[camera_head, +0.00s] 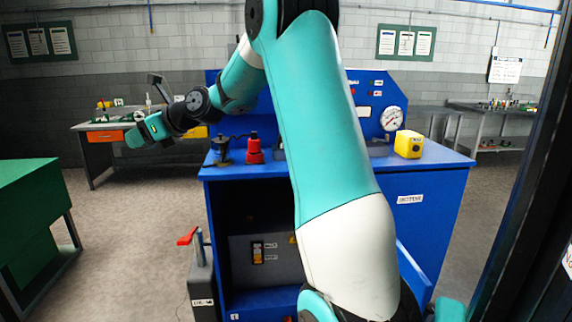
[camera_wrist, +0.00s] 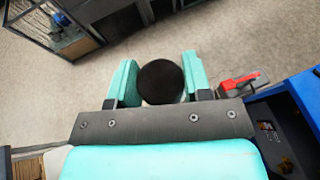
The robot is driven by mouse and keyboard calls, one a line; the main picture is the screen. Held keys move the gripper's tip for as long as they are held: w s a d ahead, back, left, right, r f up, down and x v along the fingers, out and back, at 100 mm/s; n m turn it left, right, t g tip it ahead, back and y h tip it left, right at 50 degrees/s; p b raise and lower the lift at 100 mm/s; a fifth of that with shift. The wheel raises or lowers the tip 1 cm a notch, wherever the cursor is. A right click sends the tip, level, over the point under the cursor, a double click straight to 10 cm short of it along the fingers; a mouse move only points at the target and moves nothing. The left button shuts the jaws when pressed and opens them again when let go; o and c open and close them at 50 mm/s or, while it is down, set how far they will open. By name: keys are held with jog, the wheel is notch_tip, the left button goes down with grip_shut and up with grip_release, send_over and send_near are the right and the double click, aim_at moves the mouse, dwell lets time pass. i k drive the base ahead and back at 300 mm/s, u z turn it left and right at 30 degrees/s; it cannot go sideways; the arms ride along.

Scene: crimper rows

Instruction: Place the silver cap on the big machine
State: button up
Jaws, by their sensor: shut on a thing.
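My gripper (camera_head: 140,135) is held out to the left of the big blue machine (camera_head: 425,215), above floor level and apart from it. In the wrist view, my gripper (camera_wrist: 160,78) has its two teal fingers closed around a round thing, which I take to be the silver cap (camera_wrist: 161,82). Its face looks nearly black here, with a pale edge low down. The cap cannot be made out in the head view. The machine also shows at the right edge of the wrist view (camera_wrist: 308,98). My arm hides the middle of the machine.
On the machine's top stand a red part (camera_head: 254,150), a dark fixture (camera_head: 222,152), a yellow box (camera_head: 408,144) and a gauge (camera_head: 391,118). A grey unit with a red handle (camera_head: 187,237) stands left of it. A green table (camera_head: 30,200) is at far left.

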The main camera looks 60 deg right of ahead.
aim_at(281, 166)
jog(key=u, duration=0.65)
jog(key=k, duration=0.9)
jog(key=u, duration=0.45)
jog(key=i, duration=1.25)
jog(key=z, duration=1)
jog(key=i, duration=0.9)
jog(key=z, duration=1.45)
jog(key=i, duration=0.45)
jog(key=z, duration=0.45)
